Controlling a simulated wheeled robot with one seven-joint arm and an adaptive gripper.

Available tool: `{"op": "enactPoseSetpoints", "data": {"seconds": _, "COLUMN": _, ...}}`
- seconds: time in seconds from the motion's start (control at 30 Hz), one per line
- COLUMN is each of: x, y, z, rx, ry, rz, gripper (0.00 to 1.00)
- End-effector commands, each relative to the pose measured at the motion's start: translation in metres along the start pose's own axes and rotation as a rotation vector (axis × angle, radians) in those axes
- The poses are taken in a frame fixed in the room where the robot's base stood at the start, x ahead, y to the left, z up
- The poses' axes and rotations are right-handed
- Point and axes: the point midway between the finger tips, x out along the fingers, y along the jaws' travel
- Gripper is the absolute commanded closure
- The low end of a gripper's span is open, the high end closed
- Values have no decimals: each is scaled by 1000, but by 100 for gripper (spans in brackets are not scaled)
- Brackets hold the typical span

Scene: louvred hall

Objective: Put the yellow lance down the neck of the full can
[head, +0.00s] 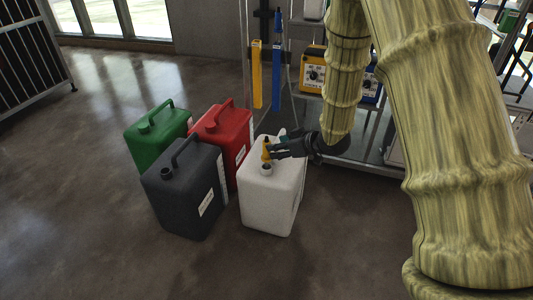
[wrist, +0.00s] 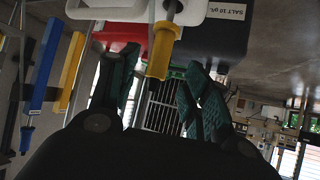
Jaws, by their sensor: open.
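The white can (head: 270,200) stands on the floor at the front right of a group of cans. The yellow lance (head: 266,150) stands upright at its neck (head: 266,169). In the wrist view its yellow head (wrist: 161,50) shows, with a thin dark shaft leading into the neck; the rest of the shaft is out of sight. My gripper (head: 276,151) is just beside the lance head. In the wrist view my gripper (wrist: 158,85) is open, its green-padded fingers on either side of the lance head, with gaps visible. How full the can is cannot be seen.
A black can (head: 185,195), a red can (head: 225,135) and a green can (head: 155,135) stand close left of the white can. A rack behind holds a hanging yellow tube (head: 257,75), a blue tube (head: 277,75) and a yellow unit (head: 312,73). Floor in front is clear.

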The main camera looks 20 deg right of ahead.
Motion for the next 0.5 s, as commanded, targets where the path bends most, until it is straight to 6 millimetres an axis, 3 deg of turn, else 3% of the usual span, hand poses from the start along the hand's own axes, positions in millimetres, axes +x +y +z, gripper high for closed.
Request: {"op": "enactPoseSetpoints", "data": {"seconds": 0.5, "x": 54, "y": 0, "z": 0, "rx": 1, "ry": 0, "rz": -1, "gripper": 52}}
